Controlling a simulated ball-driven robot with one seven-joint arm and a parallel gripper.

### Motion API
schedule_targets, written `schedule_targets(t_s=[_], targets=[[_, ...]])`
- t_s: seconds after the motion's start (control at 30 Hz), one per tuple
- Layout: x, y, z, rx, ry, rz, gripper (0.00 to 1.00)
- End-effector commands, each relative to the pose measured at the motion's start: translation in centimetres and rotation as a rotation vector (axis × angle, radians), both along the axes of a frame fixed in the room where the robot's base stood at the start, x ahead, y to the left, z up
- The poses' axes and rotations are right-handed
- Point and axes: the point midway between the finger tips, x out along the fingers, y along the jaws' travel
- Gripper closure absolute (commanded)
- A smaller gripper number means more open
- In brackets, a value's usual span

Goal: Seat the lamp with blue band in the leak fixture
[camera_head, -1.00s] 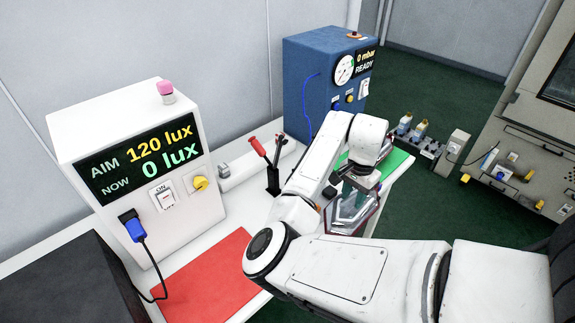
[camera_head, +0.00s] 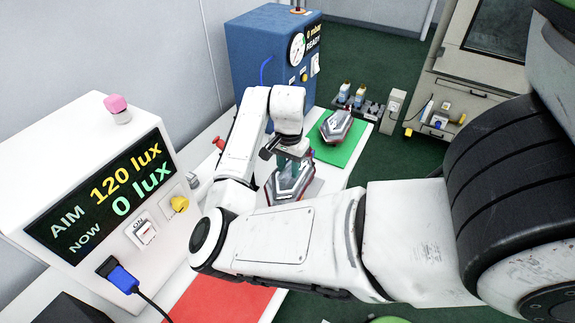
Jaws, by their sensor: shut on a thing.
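A tail lamp (camera_head: 286,184), grey and clear with a red edge, is under my gripper (camera_head: 291,165). My gripper is shut on it from above. The lamp is at the grey and reddish base on the white bench; I cannot tell whether it rests in this base or is just above it. My wrist hides its top, and no band colour is clear on it. A second lamp (camera_head: 337,124), grey with red, lies on the green mat (camera_head: 346,152) behind, apart from my gripper. Which of the two has the blue band cannot be told.
A blue tester (camera_head: 243,57) with a gauge reads READY at the back. A white light meter box (camera_head: 60,170) showing 0 lux stands at left. A red mat (camera_head: 225,300) lies in front. Small bottles (camera_head: 352,95) stand in a rack beyond the green mat.

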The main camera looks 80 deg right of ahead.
Motion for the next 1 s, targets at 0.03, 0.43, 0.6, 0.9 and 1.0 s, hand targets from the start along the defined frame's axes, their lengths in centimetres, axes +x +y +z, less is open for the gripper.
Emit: schedule_targets(t_s=[0.03, 0.43, 0.6, 0.9, 1.0], targets=[[0.0, 0.1, 0.2, -0.001, 0.001, 0.001, 1.0], [0.0, 0.2, -3.0, -0.001, 0.002, 0.0, 1.0], [0.1, 0.2, -4.7, -0.001, 0.001, 0.001, 1.0], [0.1, 0.2, -5.6, -0.001, 0.0, 0.0, 1.0], [0.1, 0.2, -5.5, -0.001, 0.0, 0.0, 1.0]])
